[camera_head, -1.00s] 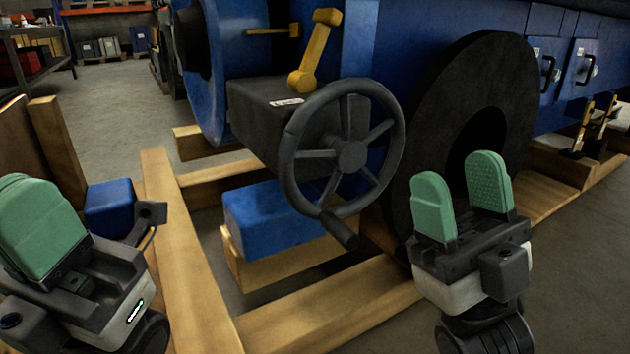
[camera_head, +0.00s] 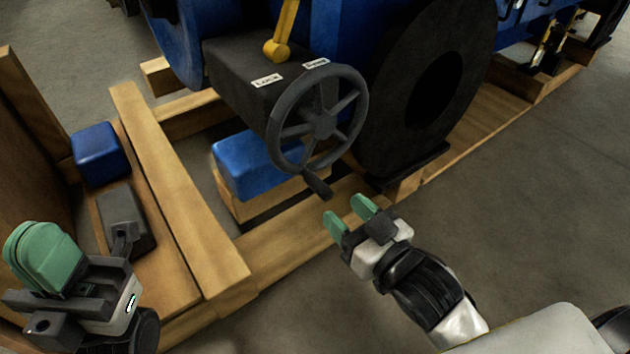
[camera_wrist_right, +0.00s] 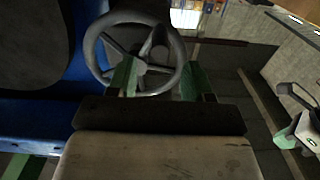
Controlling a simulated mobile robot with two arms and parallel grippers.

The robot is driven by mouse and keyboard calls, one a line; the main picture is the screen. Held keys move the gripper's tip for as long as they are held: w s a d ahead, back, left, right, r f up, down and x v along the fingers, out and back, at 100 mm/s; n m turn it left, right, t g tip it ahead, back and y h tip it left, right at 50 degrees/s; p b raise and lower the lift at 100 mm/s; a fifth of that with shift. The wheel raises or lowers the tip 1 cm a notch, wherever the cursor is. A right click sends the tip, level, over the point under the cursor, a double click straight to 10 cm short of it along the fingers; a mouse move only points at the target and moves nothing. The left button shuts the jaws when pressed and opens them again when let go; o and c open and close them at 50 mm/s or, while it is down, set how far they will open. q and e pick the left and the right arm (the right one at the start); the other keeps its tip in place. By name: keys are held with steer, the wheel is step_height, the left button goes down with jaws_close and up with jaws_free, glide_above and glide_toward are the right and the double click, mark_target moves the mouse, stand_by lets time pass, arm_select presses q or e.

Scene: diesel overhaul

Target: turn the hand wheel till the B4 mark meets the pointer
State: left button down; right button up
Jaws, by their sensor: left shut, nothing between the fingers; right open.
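The dark grey hand wheel (camera_head: 320,118) with several spokes is mounted on the front of a black box (camera_head: 240,72) on the blue engine. Its crank handle (camera_head: 317,184) sticks out at the bottom of the rim. My right gripper (camera_head: 349,212) is open and empty, just below and to the right of the handle tip, apart from it. In the right wrist view the wheel (camera_wrist_right: 178,50) shows ahead, beyond the green fingers. My left gripper (camera_head: 42,255) is shut and empty at the lower left, far from the wheel. I cannot make out a B4 mark or a pointer.
A yellow lever (camera_head: 279,45) stands on the box beside a label reading LOCK (camera_head: 267,81). A large black disc (camera_head: 385,140) is right of the wheel. Wooden beams (camera_head: 180,200) and blue blocks (camera_head: 98,153) lie around. Floor at the lower right is clear.

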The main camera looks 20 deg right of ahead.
mark_target(317, 185)
steer(key=b+x, duration=0.2)
steer(key=x, duration=0.6)
steer(key=shift+w+a, duration=0.1)
steer(key=shift+w, duration=0.05)
jaws_close()
